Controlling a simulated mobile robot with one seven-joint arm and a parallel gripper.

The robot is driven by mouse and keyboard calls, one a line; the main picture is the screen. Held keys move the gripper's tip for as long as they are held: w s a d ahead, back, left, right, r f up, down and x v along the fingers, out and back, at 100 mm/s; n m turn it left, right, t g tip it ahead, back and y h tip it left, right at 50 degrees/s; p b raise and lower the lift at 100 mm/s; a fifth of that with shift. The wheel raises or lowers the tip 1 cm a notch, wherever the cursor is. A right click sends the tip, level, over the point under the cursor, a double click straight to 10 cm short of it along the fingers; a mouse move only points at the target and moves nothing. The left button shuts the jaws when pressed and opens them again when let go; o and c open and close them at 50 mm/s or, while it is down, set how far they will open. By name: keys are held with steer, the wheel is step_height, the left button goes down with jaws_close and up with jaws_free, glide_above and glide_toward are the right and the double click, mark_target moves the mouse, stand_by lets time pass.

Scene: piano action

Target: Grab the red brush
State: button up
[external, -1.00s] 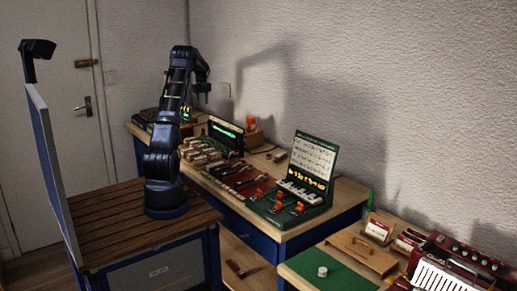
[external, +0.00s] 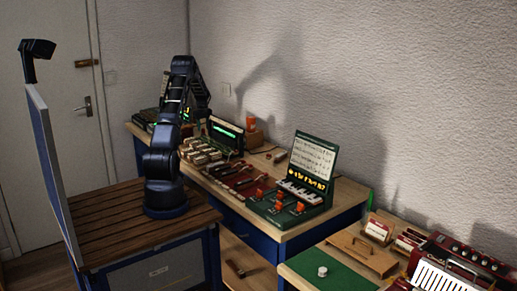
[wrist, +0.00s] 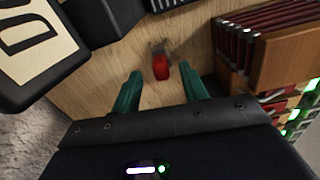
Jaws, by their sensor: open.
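In the wrist view, a small red brush (wrist: 160,66) with a greyish-brown end lies on the light wooden table top (wrist: 100,80). It lies beyond my fingertips, roughly midway between them. I cannot tell how high the fingers are above the table.
In the wrist view, a dark case with a cream label (wrist: 35,40) is at left, and a wooden rack of dark red pieces (wrist: 260,35) at right. In the external view, a green case with keys (external: 300,190) and a lit screen (external: 225,133) stand on the bench.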

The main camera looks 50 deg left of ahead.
mark_target(204, 132)
step_height(204, 132, down, 5)
steer(key=shift+r, duration=0.2)
steer(key=shift+s, duration=0.1)
jaws_close()
